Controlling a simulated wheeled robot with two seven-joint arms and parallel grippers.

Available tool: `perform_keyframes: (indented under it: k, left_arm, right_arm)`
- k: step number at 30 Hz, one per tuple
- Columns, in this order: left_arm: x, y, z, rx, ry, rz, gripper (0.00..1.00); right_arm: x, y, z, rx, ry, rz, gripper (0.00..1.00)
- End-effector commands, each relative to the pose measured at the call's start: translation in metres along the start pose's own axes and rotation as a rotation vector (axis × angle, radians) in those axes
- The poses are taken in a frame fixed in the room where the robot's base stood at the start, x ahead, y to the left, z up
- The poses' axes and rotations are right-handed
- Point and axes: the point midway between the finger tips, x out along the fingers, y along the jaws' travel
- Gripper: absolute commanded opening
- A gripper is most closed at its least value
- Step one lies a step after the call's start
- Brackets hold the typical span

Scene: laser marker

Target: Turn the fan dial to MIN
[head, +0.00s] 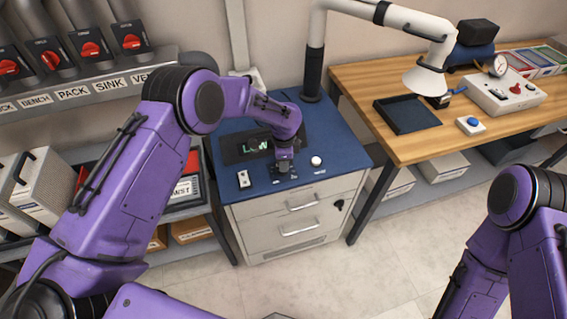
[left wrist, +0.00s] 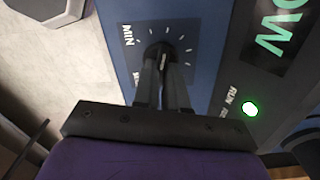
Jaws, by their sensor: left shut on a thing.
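The fan dial (left wrist: 162,47) is a round black knob on a blue panel, ringed by white tick marks, in the left wrist view. The printed word MIN (left wrist: 128,35) lies to the left of the dial. My left gripper (left wrist: 164,60) is shut on the dial, with one black finger on each side of it. A short pale mark shows on the knob between the fingertips. In the head view my left gripper (head: 284,171) points down at the front of the blue cabinet top (head: 335,145) and hides most of the dial. My right gripper is out of view.
A dark display (head: 237,149) reads LOW behind the dial. A white knob (head: 316,161) and a white switch (head: 244,179) flank my gripper. A green lamp (left wrist: 250,108) glows beside the word RUN. A white extraction arm (head: 314,60) rises behind; a wooden bench (head: 420,147) stands right.

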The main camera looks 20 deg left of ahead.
Motion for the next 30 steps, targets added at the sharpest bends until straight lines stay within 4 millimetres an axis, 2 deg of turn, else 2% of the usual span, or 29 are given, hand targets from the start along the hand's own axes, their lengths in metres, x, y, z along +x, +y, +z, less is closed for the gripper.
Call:
perform_keyframes:
  k: [21,30]
  left_arm:
    - [0.0,-0.0028,0.0009,-0.673,0.0,0.0,0.0]
    - [0.0001,-0.0034,0.0016,-0.893,0.0,0.001,0.0]
  right_arm:
    - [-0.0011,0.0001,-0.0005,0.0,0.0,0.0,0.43]
    - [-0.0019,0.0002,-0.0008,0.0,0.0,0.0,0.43]
